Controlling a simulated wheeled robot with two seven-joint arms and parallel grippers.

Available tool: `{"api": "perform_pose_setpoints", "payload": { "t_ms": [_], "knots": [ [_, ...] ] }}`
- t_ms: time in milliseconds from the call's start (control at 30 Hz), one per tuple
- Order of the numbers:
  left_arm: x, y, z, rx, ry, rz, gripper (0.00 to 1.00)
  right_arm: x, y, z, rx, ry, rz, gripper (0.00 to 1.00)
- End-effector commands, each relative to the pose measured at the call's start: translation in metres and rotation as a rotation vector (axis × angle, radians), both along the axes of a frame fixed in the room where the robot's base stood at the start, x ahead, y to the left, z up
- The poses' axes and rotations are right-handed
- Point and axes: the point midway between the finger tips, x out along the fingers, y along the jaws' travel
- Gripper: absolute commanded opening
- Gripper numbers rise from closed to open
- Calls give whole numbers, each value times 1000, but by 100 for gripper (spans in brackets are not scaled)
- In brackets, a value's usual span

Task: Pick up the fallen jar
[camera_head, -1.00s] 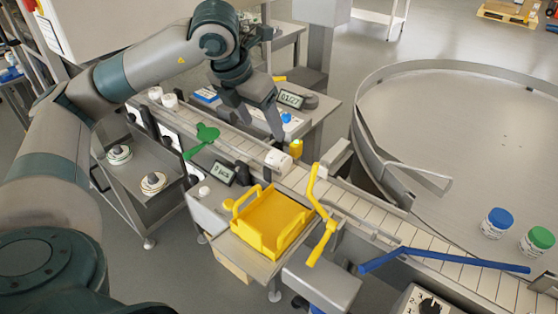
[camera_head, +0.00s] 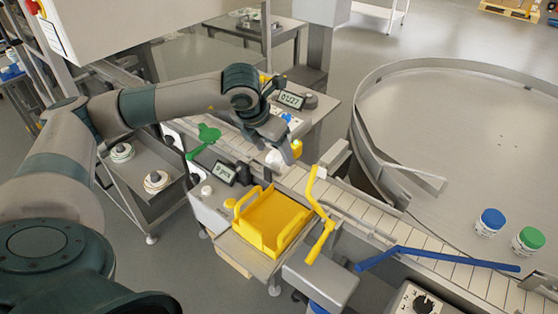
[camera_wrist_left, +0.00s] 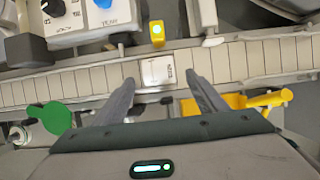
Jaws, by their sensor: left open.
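The fallen jar (camera_head: 274,159) is white and lies on its side on the conveyor (camera_head: 345,205), partly hidden by my left gripper in the head view. In the left wrist view the jar (camera_wrist_left: 157,71) shows a printed label and sits on the pale belt slats, between the lines of the two fingers and just ahead of their tips. My left gripper (camera_head: 280,146) is open and empty, low over the jar; its two spread fingers also show in the left wrist view (camera_wrist_left: 160,84). I cannot tell whether a finger touches the jar. My right gripper is out of view.
A yellow sensor (camera_wrist_left: 157,33) stands at the belt's far edge. A yellow tray (camera_head: 273,222) is in front. Two upright jars stand on the round table (camera_head: 450,130).

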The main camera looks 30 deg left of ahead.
Motion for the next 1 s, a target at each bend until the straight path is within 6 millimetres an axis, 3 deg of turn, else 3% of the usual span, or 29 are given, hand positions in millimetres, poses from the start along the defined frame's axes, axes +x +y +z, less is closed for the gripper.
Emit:
{"api": "perform_pose_setpoints", "payload": {
  "t_ms": [367, 667, 800, 1000],
  "knots": [
    [4, 0, -3, 0, 2, 1, 65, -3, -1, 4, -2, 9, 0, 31],
    [20, 1, -26, 0, 4, 2, 65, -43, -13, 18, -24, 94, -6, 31],
    [25, 0, -40, -1, 2, 1, 65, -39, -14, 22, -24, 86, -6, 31],
    [27, 0, -45, -1, 0, 1, 65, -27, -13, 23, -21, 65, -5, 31]
  ]
}}
